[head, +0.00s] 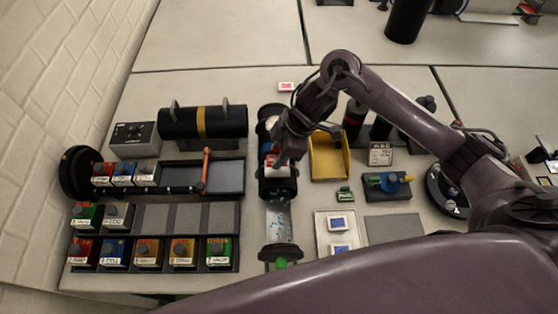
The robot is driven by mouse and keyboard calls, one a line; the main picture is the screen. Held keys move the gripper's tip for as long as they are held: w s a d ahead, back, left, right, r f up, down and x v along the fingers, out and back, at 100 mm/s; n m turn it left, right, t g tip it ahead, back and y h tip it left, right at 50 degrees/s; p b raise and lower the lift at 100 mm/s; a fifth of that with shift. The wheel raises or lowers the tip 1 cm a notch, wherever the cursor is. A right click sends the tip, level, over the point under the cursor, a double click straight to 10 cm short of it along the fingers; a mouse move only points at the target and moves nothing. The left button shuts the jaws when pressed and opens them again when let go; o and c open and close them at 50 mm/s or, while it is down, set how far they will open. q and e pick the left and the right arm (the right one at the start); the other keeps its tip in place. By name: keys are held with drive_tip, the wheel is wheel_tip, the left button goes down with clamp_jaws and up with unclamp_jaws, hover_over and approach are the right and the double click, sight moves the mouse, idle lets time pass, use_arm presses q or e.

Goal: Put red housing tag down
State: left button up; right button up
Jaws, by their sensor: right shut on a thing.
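My right gripper (279,161) reaches in from the right and points down over a dark cylindrical holder (278,190) in the middle of the table. It is shut on a small red and white piece (270,159), which looks like the red housing tag. The gripper partly hides the piece, and I cannot tell whether it touches the holder. Another small white tag with a red face (286,86) lies flat on the table behind. My left gripper is not in view.
Left stand black racks with several coloured blocks (165,252) and a black cylinder with a yellow band (202,122). Right of the gripper are a yellow bin (328,157), a green tag (344,194) and a pale tray (322,236) with two blue-faced tags. A grey mat (394,228) is bare.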

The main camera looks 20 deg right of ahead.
drive_tip(key=shift+f+b, duration=0.45)
drive_tip(key=shift+f, duration=1.45)
drive_tip(key=shift+f, duration=0.15)
drive_tip(key=o, duration=0.9)
drive_tip(key=shift+o, duration=0.2)
drive_tip(key=p+v, duration=0.1)
drive_tip(key=v, duration=1.1)
